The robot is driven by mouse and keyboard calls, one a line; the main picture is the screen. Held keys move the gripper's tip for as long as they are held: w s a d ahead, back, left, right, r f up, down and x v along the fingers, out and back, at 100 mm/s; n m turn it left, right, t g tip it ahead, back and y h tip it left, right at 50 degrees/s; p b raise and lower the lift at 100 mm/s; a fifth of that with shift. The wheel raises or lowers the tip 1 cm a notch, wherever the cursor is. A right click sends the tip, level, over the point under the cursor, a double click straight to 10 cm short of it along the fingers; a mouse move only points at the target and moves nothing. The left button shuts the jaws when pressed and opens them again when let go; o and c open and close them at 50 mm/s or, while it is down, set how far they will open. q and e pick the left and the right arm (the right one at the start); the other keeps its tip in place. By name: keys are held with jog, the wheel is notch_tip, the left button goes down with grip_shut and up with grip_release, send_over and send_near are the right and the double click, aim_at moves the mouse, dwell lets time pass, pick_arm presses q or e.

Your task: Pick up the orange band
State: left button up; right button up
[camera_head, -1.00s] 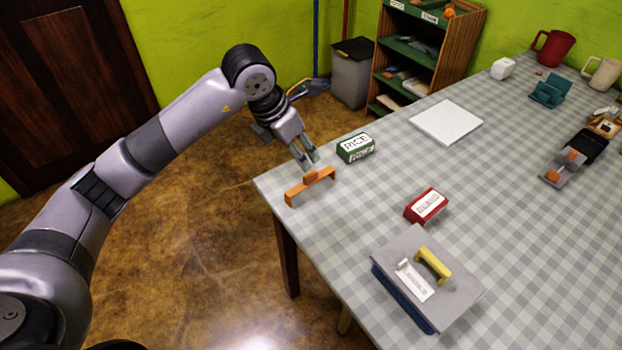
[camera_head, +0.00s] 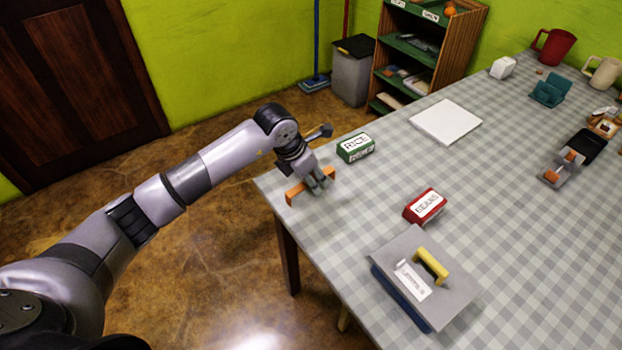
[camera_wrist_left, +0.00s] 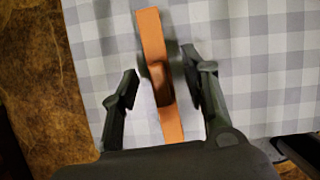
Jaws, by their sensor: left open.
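The orange band (camera_head: 296,193) stands near the left corner of the checked table, partly hidden behind my left gripper (camera_head: 322,188) in the head view. In the left wrist view the orange band (camera_wrist_left: 152,40) runs lengthwise between the two fingers of my left gripper (camera_wrist_left: 162,92). The fingers are open, one on each side of the band, with a gap visible on both sides. I cannot tell exactly how far the fingertips are above the tabletop. My right gripper is in neither view.
A green rice box (camera_head: 355,148) stands just right of the gripper. A red beans box (camera_head: 425,206) and a grey-lidded box with a yellow handle (camera_head: 432,262) stand nearer. A white board (camera_head: 446,121) lies farther back. The table's left edge is close to the band.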

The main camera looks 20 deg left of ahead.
pick_arm(q)
grip_shut()
dwell(0.5)
jog(key=shift+r, duration=0.1)
